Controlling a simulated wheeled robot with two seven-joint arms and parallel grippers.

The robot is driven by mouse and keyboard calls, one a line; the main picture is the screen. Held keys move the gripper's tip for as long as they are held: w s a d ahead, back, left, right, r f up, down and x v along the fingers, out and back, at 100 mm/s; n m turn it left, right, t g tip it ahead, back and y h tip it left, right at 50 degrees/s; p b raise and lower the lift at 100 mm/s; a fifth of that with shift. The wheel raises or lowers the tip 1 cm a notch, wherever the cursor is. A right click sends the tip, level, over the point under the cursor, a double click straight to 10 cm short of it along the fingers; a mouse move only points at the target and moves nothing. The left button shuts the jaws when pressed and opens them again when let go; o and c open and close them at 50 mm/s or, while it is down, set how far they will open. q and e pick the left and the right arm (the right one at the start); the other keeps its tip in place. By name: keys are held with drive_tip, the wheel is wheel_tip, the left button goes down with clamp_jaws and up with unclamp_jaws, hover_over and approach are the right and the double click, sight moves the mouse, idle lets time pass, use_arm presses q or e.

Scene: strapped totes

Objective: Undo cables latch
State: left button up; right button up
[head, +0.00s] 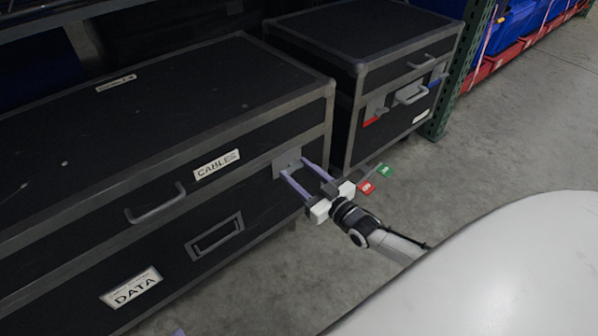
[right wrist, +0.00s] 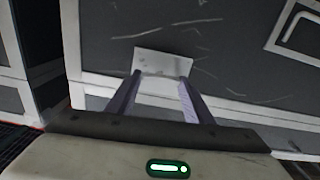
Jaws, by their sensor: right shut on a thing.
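The cables case (head: 100,140) is a large black case with grey edging at the left of the head view. A white CABLES label (head: 216,165) is on its front. Its latch (head: 287,158) is a grey plate near the right end of the front; it also shows in the right wrist view (right wrist: 163,60). My right gripper (head: 294,168) reaches the latch with its two lilac fingers and is shut on it. The fingers meet the plate's lower part in the right wrist view (right wrist: 160,78).
A second black case (head: 350,60) stands behind to the right, with red and blue tabs on its front. A DATA label (head: 131,288) is lower on the near case. Red (head: 366,187) and green (head: 386,170) tags show beside my right gripper. Concrete floor (head: 480,150) is clear at right.

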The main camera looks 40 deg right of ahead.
drive_tip(key=shift+r+n+p, duration=0.1)
drive_tip(key=shift+n+p, duration=0.25)
drive_tip(key=shift+n, duration=0.75)
drive_tip(key=n, duration=0.4)
drive_tip(key=shift+a+p, duration=0.1)
drive_tip(key=shift+p, duration=0.3)
drive_tip(key=n, duration=0.6)
drive_tip(key=shift+a+f+n, duration=0.1)
drive_tip(key=shift+f+n, duration=0.15)
drive_tip(key=shift+n, duration=0.15)
use_arm(q)
drive_tip(key=shift+a+f+b, duration=0.2)
drive_tip(key=shift+f+b, duration=0.1)
drive_tip(key=shift+b, duration=0.25)
use_arm(e)
drive_tip(key=n, duration=0.4)
drive_tip(key=shift+n, duration=0.3)
use_arm(q)
drive_tip(key=shift+s, duration=0.1)
use_arm(e)
drive_tip(key=o, duration=1.1)
drive_tip(key=shift+c, duration=0.2)
